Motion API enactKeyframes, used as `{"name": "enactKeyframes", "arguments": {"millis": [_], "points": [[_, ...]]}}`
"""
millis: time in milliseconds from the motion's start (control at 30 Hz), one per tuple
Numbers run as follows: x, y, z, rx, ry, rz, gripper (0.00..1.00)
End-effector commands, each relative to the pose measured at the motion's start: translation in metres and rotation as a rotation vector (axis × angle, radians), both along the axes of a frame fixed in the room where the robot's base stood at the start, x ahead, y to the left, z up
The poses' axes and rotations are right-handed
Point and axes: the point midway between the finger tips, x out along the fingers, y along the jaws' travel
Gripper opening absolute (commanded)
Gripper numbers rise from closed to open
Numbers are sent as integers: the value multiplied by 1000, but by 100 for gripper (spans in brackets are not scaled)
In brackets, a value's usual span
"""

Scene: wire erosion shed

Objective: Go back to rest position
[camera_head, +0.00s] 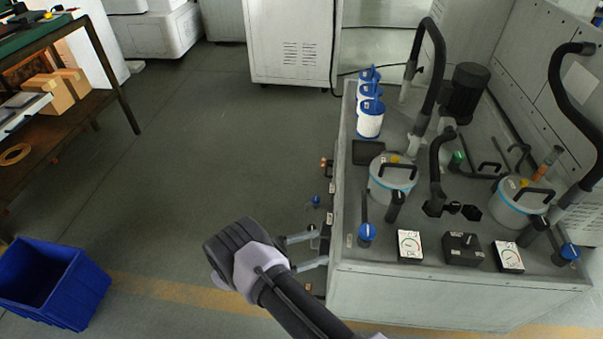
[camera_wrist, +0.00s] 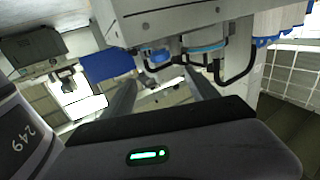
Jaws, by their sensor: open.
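My gripper (camera_head: 305,251) is at the lower middle of the head view, its two grey fingers pointing right toward the near left side of the grey filter unit (camera_head: 440,290). The fingers are apart with nothing seen between them. In the wrist view the fingers of my gripper (camera_wrist: 160,98) also stand apart, with part of the machine beyond. I cannot tell whether the fingertips touch the unit's side.
Filter canisters (camera_head: 393,178), white-and-blue cartridges (camera_head: 369,118), black hoses (camera_head: 431,60) and gauges (camera_head: 410,246) stand on the unit. A blue bin (camera_head: 75,290) is at lower left. A workbench (camera_head: 100,95) is at upper left. The floor (camera_head: 215,150) between is clear.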

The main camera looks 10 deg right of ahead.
Motion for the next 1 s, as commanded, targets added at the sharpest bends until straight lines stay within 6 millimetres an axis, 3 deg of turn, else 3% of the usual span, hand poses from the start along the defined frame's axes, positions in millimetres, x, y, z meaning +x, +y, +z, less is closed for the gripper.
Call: {"name": "enactKeyframes", "arguments": {"millis": [67, 167, 267, 333, 400, 467, 500, 567, 600, 667, 700, 800, 900, 1000], "points": [[10, 1, 8, 34, -29, 10, 68], [61, 2, 46, 210, -163, 80, 68], [136, 5, 118, 485, -328, 238, 68], [177, 12, 180, 672, -404, 392, 68], [199, 24, 250, 839, -437, 574, 68], [196, 35, 310, 957, -419, 741, 68], [182, 43, 345, 1021, -383, 850, 68], [145, 52, 387, 1089, -293, 1004, 68], [112, 56, 407, 1118, -211, 1092, 68], [50, 58, 423, 1140, -62, 1194, 68], [8, 55, 423, 1144, 42, 1234, 68], [-85, 40, 405, 1134, 273, 1254, 68], [-151, 21, 382, 1121, 430, 1213, 68], [-188, 9, 366, 1115, 517, 1170, 68]]}}
